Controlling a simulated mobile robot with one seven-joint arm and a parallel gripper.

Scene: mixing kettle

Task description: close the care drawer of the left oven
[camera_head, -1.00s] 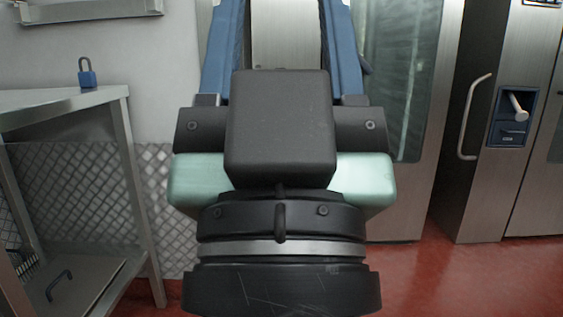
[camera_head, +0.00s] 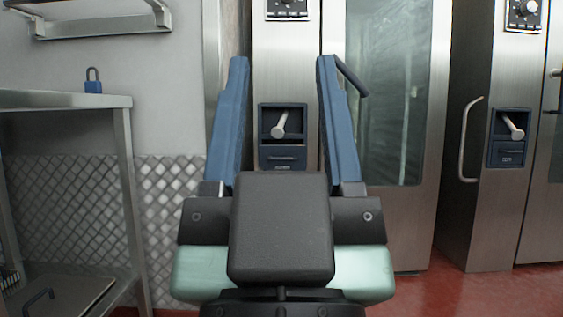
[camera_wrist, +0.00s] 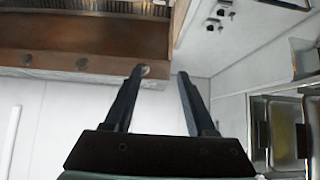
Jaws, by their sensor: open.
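The left oven (camera_head: 388,215) is a tall steel unit with a glass door, in the middle of the head view. Its dark blue panel (camera_head: 283,110) holds a pale lever (camera_head: 279,124) in the upper recess. The care drawer (camera_head: 283,157), with a dark grip bar, is below the lever. I cannot tell how far it stands out. My gripper (camera_head: 282,64) is open and empty, with blue fingers pointing up, on either side of the panel in the picture and nearer the camera. In the wrist view my gripper (camera_wrist: 162,73) also shows nothing between its fingers.
A second oven (camera_head: 492,220) with a similar panel stands at right. A steel table (camera_head: 60,101) with a blue padlock (camera_head: 93,82) is at left, below a wall shelf (camera_head: 100,28). Red floor (camera_head: 480,292) shows at lower right. The wrist view shows steel pans (camera_wrist: 285,125) at right.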

